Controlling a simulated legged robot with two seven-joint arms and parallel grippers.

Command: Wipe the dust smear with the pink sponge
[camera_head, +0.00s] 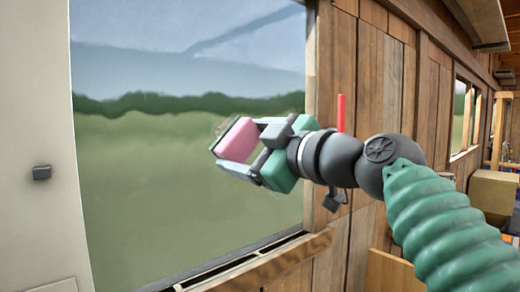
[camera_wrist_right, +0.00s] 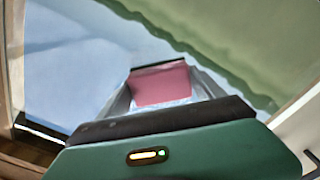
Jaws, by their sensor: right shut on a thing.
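The pink sponge (camera_head: 237,139) is held between the fingers of my right gripper (camera_head: 236,147), which is shut on it. The sponge is in front of the window pane (camera_head: 150,190), close to the glass; I cannot tell if it touches. It also shows in the right wrist view (camera_wrist_right: 160,84), between the two fingers. Faint whitish scratchy marks (camera_head: 218,128) show on the pane beside the sponge's upper left edge; they look like part of the dust smear, the rest being hidden behind the gripper. My left gripper is not in view.
A wooden plank wall (camera_head: 375,85) is right of the window, with a red upright bar (camera_head: 341,113) near my right wrist. A wooden sill (camera_head: 255,268) runs below the pane. A pale wall panel (camera_head: 35,100) with a small dark box (camera_head: 41,172) is at left.

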